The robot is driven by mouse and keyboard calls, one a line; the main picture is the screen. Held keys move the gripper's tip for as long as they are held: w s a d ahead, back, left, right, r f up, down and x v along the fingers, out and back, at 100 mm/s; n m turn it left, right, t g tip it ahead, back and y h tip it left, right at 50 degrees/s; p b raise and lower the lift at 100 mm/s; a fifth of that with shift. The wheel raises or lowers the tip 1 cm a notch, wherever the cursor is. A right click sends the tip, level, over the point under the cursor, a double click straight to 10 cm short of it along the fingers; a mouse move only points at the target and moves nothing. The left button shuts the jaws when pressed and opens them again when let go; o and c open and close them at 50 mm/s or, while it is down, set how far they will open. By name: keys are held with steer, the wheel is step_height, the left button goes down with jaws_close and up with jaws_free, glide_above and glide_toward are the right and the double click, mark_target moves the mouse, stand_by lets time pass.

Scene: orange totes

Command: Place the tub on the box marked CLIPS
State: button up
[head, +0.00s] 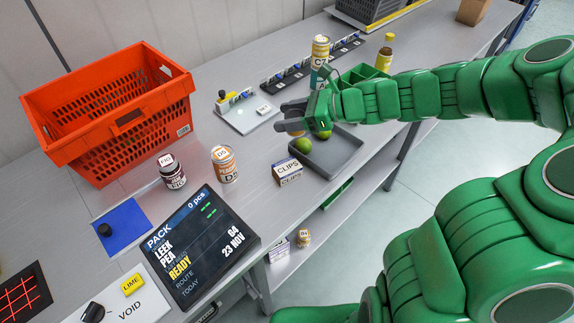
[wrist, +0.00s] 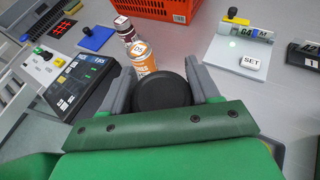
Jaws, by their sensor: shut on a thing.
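My gripper (head: 284,115) reaches in from the right in the head view, above the bench beside a grey tray. In the wrist view my gripper (wrist: 157,75) is shut on the tub (wrist: 162,92), whose round black top shows between the two grey fingers. In the head view the fingers hide most of the tub; only a small orange bit shows under them. The box marked CLIPS (head: 287,172) is white and blue-purple and lies on the bench, nearer the camera than my gripper. I cannot make it out in the wrist view.
The grey tray (head: 343,156) with green round fruit stands right of the CLIPS box. An orange-labelled can (head: 224,164) and a dark jar (head: 172,172) stand left of it. A display (head: 207,250) and orange tote (head: 106,112) are further left. Another small box (head: 280,248) lies on the lower shelf.

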mark_target(289, 159)
steer(key=shift+f, duration=5.45)
steer(key=shift+f, duration=0.1)
steer(key=o, duration=1.1)
steer(key=v, duration=1.2)
steer(key=shift+r, duration=0.25)
